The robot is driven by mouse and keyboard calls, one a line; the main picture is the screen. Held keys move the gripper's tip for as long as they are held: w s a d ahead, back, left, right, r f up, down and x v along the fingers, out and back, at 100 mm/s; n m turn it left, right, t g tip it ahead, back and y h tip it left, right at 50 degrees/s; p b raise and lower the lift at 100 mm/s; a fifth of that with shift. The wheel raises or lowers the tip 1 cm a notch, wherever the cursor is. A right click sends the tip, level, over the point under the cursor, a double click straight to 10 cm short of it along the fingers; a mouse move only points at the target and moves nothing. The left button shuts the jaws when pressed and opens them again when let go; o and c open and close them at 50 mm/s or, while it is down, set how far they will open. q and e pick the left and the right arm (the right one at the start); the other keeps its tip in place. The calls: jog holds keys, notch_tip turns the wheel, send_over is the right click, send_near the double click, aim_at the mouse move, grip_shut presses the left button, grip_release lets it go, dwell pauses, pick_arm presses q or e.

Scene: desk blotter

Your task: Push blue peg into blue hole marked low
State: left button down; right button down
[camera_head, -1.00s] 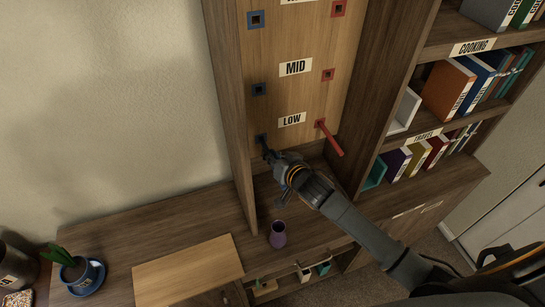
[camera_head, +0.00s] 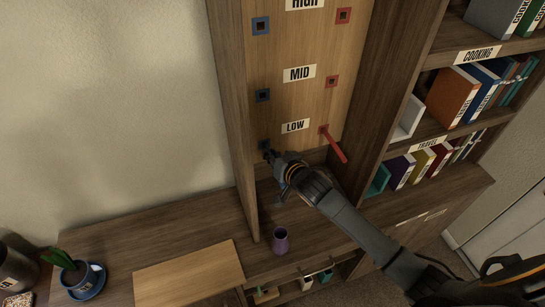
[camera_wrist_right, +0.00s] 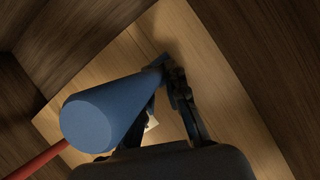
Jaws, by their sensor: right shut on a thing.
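The wooden board has a blue-framed hole (camera_head: 265,144) beside the LOW label (camera_head: 295,126). My right gripper (camera_head: 271,156) is right at this hole, its fingers close to the board. In the right wrist view it is shut on the blue peg (camera_wrist_right: 95,118), whose thick round end faces the camera. The peg's far end runs to the blue frame (camera_wrist_right: 165,60) on the board. How deep it sits in the hole is hidden by the fingers. My left gripper is not in view.
A red peg (camera_head: 334,145) sticks out of the red LOW hole, right of my gripper. A brown side panel (camera_head: 233,120) stands close on the left. A purple cup (camera_head: 280,241) stands on the desk below. More holes lie higher up.

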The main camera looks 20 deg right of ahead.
jog(key=shift+w+b, duration=0.3)
jog(key=shift+w, duration=1.05)
jog(key=c, duration=1.3)
grip_release()
jog(key=shift+s, duration=0.1)
jog(key=v, duration=1.1)
jog(key=shift+s+r, duration=0.2)
jog(key=shift+s, duration=0.1)
